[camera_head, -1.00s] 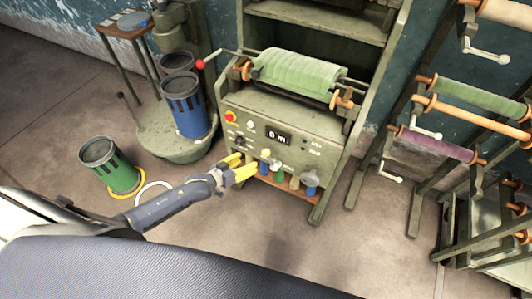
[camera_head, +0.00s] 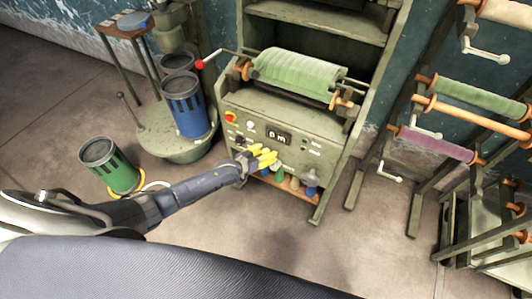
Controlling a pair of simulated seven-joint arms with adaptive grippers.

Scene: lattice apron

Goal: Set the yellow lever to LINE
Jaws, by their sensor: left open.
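My left gripper (camera_head: 264,157), with yellow fingers, is open at the lower front of the green-grey machine (camera_head: 236,103). Its fingers are at the left end of the row of coloured levers. The yellow lever cannot be told apart from the yellow fingers here; it seems hidden by or between them. A green lever (camera_head: 279,174), a beige lever (camera_head: 295,184) and a blue lever (camera_head: 311,178) stand to the right of the gripper. The panel lettering by the levers is too small to read, so LINE cannot be made out. My right gripper is not in view.
A blue bin (camera_head: 187,112) and a green bin (camera_head: 119,176) stand left. A rack of rolls (camera_head: 437,146) stands right.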

